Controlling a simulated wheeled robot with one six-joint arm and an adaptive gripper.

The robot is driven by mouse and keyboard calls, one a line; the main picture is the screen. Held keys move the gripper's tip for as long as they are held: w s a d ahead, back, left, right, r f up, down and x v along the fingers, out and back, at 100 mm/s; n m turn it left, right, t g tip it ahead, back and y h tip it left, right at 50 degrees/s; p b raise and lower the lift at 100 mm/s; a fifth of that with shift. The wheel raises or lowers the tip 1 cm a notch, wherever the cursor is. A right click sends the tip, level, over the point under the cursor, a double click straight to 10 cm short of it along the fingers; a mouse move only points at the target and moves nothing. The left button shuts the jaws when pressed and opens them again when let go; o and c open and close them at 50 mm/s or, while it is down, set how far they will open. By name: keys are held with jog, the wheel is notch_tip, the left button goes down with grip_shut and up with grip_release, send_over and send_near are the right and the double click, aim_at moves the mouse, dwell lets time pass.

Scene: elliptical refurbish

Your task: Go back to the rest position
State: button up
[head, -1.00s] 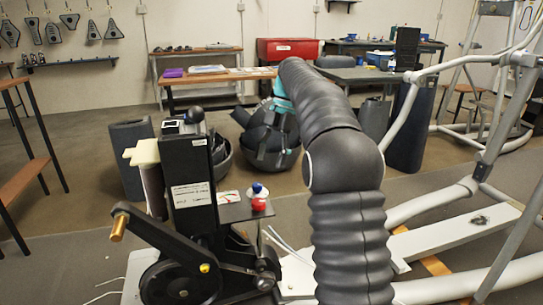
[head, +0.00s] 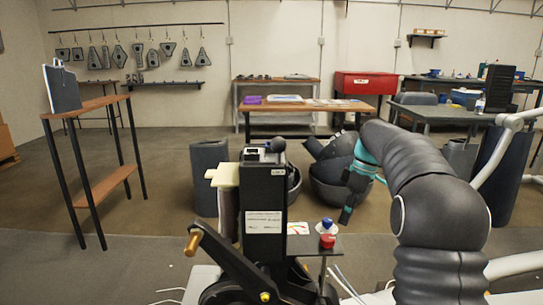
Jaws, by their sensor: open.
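My arm rises on the right of the head view and bends over to the left, with a teal band near its end. My gripper (head: 347,205) hangs below that band, in front of the dark round bins, dark with teal parts. It looks open and empty, though its fingers are small against the dark background. The black elliptical machine unit (head: 264,205) stands left of it, with a crank arm and an orange-brown peg (head: 193,243) at lower left. A small plate (head: 313,247) on its right side carries a red cap (head: 328,241) and a blue-and-white piece (head: 326,226).
Dark round bins (head: 330,190) and a grey upright cover (head: 209,165) stand behind the machine. A wooden shelf (head: 88,107) is at left, a workbench (head: 300,105) and red chest (head: 364,88) at the back. Pale frame tubes (head: 515,265) run at right. The left floor is clear.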

jog(key=s+a+m+t+h, duration=0.1)
jog(key=s+m, duration=0.3)
jog(key=s, duration=0.7)
jog(key=s+a+f+m+t+h, duration=0.1)
jog(key=s+a+m+t, duration=0.1)
jog(key=s, duration=1)
jog(key=s+a+f+m+t, duration=0.1)
jog(key=s+m, duration=0.5)
jog(key=s, duration=0.6)
jog(key=shift+a+t+h, duration=0.4)
jog(key=shift+a+t, duration=0.4)
jog(key=shift+t, duration=0.4)
